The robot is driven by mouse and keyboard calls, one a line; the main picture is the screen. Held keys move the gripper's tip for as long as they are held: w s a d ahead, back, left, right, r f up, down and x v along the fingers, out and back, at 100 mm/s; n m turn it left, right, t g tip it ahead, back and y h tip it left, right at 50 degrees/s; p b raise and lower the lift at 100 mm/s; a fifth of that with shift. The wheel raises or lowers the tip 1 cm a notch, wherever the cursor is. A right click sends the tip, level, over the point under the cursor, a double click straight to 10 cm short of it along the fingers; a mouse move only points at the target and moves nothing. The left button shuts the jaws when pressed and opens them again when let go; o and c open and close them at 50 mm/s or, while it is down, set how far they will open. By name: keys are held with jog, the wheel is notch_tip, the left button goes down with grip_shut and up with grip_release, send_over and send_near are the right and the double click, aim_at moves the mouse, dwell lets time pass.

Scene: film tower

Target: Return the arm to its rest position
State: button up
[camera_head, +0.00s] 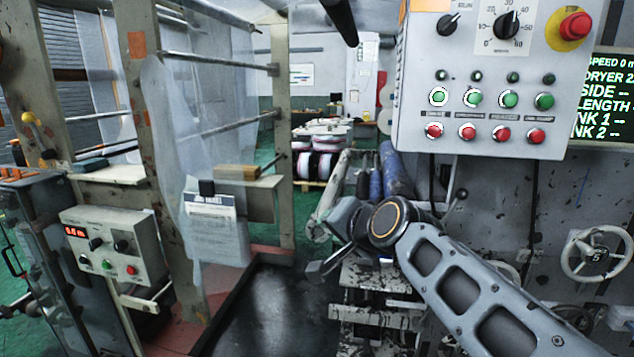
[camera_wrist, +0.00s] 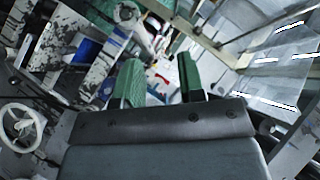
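My arm (camera_head: 470,290) reaches in from the lower right of the head view, bent at a round joint with an orange ring. My gripper (camera_head: 322,264) is at its far end, left of that joint and partly hidden by the arm. In the wrist view my gripper (camera_wrist: 160,84) shows two green-padded fingers standing well apart. Nothing is held between them. Behind the gap are blurred small items, one of them red, at a distance.
A control panel (camera_head: 480,140) with buttons and a red emergency knob hangs above my arm. A handwheel (camera_head: 597,254) is at right. A paint-spattered machine block (camera_head: 375,318) stands close below the gripper. Left are a frame with clear film (camera_head: 215,120) and a small control box (camera_head: 115,245).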

jog(key=s+d+f+n+g+h, duration=0.2)
jog(key=s+d+f, duration=0.2)
jog(key=f, duration=0.3)
jog(key=s+d+f+n+g+h, duration=0.1)
jog(key=s+d+f+g+h, duration=0.1)
jog(key=s+f, duration=0.4)
jog(key=s+d+f+n+g+h+p, duration=0.1)
jog(key=s+d+f+g, duration=0.3)
jog(key=f, duration=0.4)
jog(key=s+d+n+h, duration=0.1)
jog(key=d, duration=0.1)
jog(key=shift+s+d+f+n, duration=0.25)
jog(key=shift+s+d+n, duration=0.05)
jog(key=shift+s, duration=0.1)
